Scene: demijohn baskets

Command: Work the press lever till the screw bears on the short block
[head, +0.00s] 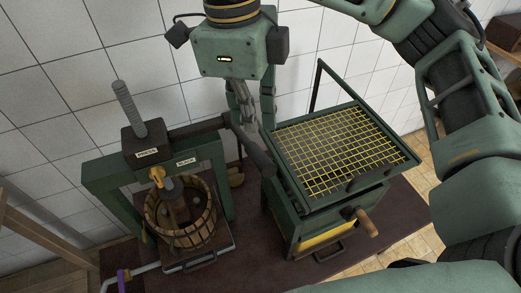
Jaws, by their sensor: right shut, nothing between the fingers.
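The green press frame (96,177) stands at the left. Its threaded screw (123,102) rises above a dark head block, and a grey lower part (174,188) shows under the beam. The dark lever (255,152) reaches right from the head and ends in a thick grip. My right gripper (246,112) is shut and empty, pointing down at the lever; I cannot tell whether it touches. Below the screw is a slatted wooden basket (187,238) with wooden pieces inside. I cannot make out the short block or any gap above it. My left gripper is out of view.
A green box with a yellow mesh top (335,150) and a wooden-handled crank (367,222) stands right of the press. A tiled wall (60,100) is close behind. A pipe with a purple band (123,278) lies at front left. Bare dark tabletop (225,275) shows in front.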

